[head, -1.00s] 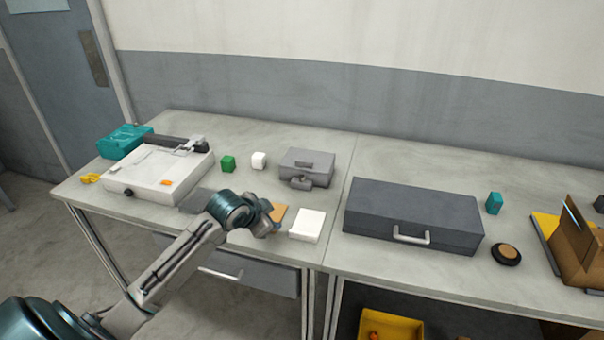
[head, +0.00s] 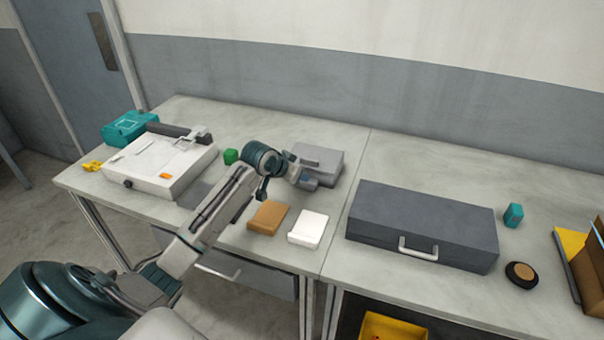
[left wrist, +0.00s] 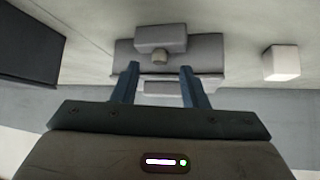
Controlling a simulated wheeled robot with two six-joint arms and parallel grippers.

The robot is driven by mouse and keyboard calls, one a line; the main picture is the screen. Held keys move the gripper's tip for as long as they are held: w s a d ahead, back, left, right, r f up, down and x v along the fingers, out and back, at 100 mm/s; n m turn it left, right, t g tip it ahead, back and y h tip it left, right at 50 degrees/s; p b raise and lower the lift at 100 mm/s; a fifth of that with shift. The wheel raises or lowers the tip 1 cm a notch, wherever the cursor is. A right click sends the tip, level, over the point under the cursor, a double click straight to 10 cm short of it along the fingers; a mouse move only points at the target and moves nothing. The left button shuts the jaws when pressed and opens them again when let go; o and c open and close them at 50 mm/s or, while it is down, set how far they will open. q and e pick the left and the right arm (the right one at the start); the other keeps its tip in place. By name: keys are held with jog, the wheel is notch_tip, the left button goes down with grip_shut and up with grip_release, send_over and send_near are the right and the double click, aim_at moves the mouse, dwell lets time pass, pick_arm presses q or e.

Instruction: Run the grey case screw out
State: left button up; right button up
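The small grey case (head: 326,160) stands toward the back of the left table, partly hidden by my left arm in the head view. In the head view the left gripper (head: 310,182) is at the case's front. My right gripper is not in view.
A larger dark grey case (head: 420,222) lies to the right. A brown block (head: 267,217) and a white block (head: 307,228) lie in front. A white cube (left wrist: 281,63) shows in the wrist view.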

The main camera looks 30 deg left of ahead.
pick_arm(q)
jog(key=shift+x, duration=1.75)
grip_shut()
jog(key=shift+d+r+p, duration=0.1)
jog(key=shift+r+p, duration=0.05)
jog(key=shift+p, duration=0.65)
jog(key=n+y+p, duration=0.1)
jog(key=p, duration=0.1)
jog(key=n+y+p, duration=0.1)
jog(key=n, duration=0.1)
jog(key=shift+d+r+p, duration=0.15)
jog(key=shift+d+p, duration=0.2)
jog(key=shift+p, duration=0.05)
jog(key=shift+w+d+n+g+y+p, duration=0.15)
jog(key=shift+n+g+y+p, duration=0.15)
jog(key=shift+n+y+p, duration=0.7)
jog(key=shift+w+d+f+n+g+y, duration=0.15)
jog(key=shift+n+g+y, duration=0.25)
jog(key=shift+n+y, duration=0.6)
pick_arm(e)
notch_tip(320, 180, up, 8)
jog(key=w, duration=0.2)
pick_arm(q)
jog(key=shift+f+n, duration=0.1)
jog(key=shift+n, duration=0.3)
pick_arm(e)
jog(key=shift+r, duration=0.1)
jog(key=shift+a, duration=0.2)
